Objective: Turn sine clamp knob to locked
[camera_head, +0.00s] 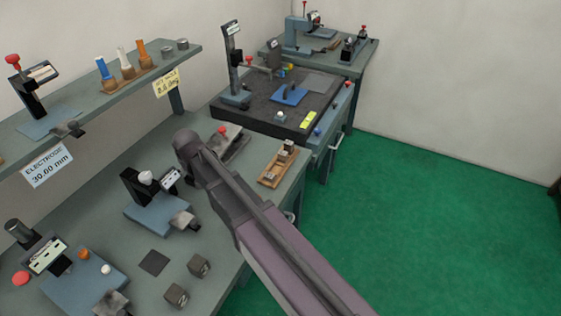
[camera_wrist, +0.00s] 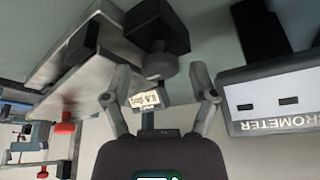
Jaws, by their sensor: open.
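In the wrist view, a dark round knob (camera_wrist: 150,68) on a black block (camera_wrist: 158,25) shows just beyond my gripper (camera_wrist: 160,97), roughly between its fingers. I cannot tell for certain that it is the sine clamp knob, and no lock marking is readable. The two fingers are spread, with nothing held between them. A small cream label (camera_wrist: 144,99) shows between the fingers. A pale metal plate (camera_wrist: 85,80) lies to the left of the knob. In the head view my arm covers this spot, and the fingers cannot be made out.
A micrometer panel (camera_wrist: 272,100) stands close to the right finger in the wrist view. A red knob (camera_head: 223,130) on a metal fixture (camera_head: 235,147) is beside my arm in the head view. A wooden tray (camera_head: 270,178) lies near the bench edge. Green floor (camera_head: 430,220) is clear.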

